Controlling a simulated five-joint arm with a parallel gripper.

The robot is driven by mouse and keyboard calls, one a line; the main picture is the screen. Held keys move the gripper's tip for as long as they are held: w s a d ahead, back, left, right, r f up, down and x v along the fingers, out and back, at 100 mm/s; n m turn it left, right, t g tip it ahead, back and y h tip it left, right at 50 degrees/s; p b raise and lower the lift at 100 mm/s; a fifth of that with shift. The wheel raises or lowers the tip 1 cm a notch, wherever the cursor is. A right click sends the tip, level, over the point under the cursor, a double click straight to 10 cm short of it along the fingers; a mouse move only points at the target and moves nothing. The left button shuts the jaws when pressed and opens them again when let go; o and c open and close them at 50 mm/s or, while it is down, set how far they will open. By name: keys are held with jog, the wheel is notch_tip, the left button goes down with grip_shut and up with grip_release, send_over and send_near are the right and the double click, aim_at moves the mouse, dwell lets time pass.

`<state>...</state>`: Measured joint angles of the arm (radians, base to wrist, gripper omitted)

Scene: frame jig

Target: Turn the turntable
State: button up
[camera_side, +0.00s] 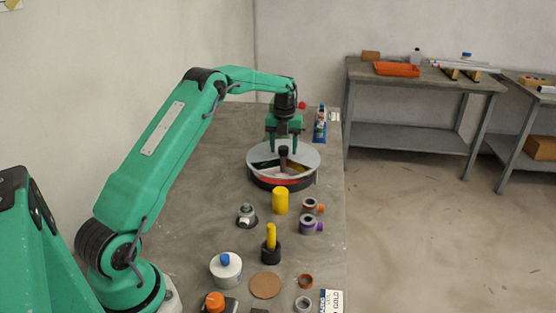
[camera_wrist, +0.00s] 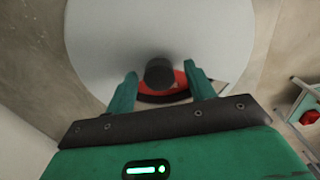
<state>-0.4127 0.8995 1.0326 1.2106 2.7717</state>
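The turntable (camera_side: 258,157) is a round grey-white disc on a dark base with a red band, near the far end of the bench. A dark upright knob (camera_side: 284,152) stands on it, and cut-outs in the top show dark, yellow and red parts. My gripper (camera_side: 282,149) is over the turntable, pointing down. In the wrist view, its green fingers (camera_wrist: 159,82) stand apart on either side of the knob (camera_wrist: 159,74). Gaps show between the fingers and the knob, most clearly at the left. Whether the fingertips reach down beside the knob is hard to tell.
Nearer on the bench (camera_side: 190,215) stand a yellow cylinder (camera_side: 280,201), a yellow peg in a black holder (camera_side: 271,243), a white round pot (camera_side: 226,270) and several rings. A blue tube (camera_side: 320,124) and a red-buttoned box (camera_wrist: 309,115) are to the turntable's right.

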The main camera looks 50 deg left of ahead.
jog(key=shift+r, duration=3.9)
jog(key=shift+s+d+r+n, duration=0.15)
jog(key=shift+d+r+n, duration=0.15)
jog(key=shift+d+r, duration=0.15)
jog(key=s+d+r+n+t, duration=0.3)
jog(key=s+d+r+n, duration=0.9)
jog(key=d+r, duration=0.15)
jog(key=s+d+f+n+t, duration=0.1)
jog(key=s+d+f+n, duration=0.1)
jog(key=s, duration=0.5)
jog(key=s+d+f+n, duration=0.2)
jog(key=s+d+n, duration=0.2)
jog(key=s+n, duration=0.3)
jog(key=s+d+f+n+t, duration=0.1)
jog(key=s+d+n, duration=0.3)
jog(key=s, duration=0.3)
jog(key=shift+s+f+n+t, duration=0.2)
jog(key=shift+f+n+t, duration=0.15)
jog(key=shift+n, duration=0.35)
